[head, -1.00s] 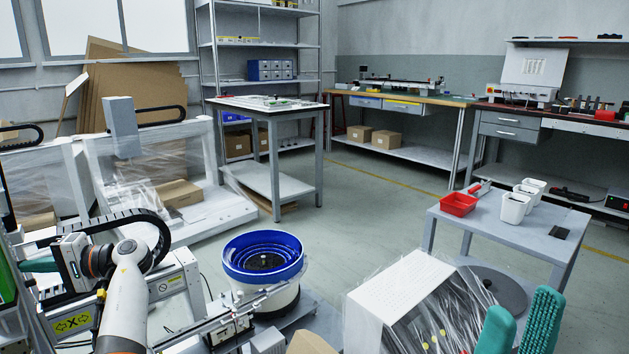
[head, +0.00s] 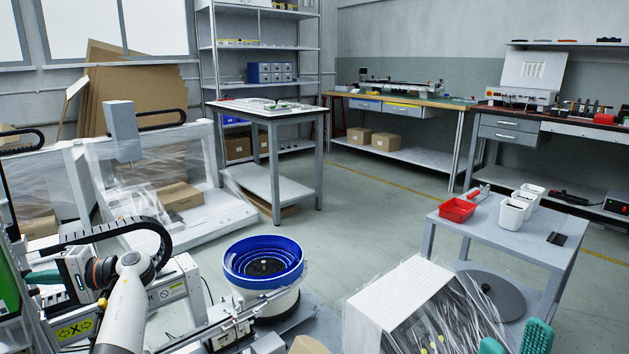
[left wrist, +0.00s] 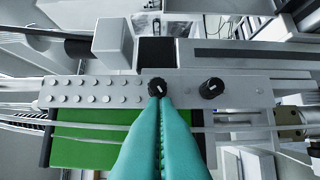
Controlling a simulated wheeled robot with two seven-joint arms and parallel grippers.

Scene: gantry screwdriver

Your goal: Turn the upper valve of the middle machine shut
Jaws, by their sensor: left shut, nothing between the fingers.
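In the left wrist view, a grey panel (left wrist: 185,90) carries two round black knobs with white marks, a left knob (left wrist: 158,86) and a right knob (left wrist: 211,88). These look like the valves; I cannot tell which is the upper one. My left gripper (left wrist: 161,99) has its teal fingers shut together, empty, with the tips at the lower edge of the left knob. I cannot tell whether they touch it. In the head view, my left gripper (head: 42,277) is at the far left by the machine, and the knobs are not visible. My right gripper (head: 515,343) is open at the bottom right, partly cut off.
Several silver buttons (left wrist: 90,92) sit left of the knobs, above a green surface (left wrist: 85,143). A blue bowl feeder (head: 263,262) stands right of the machine. A plastic-wrapped white box (head: 405,295) and a grey table (head: 500,235) are at the right. The middle floor is clear.

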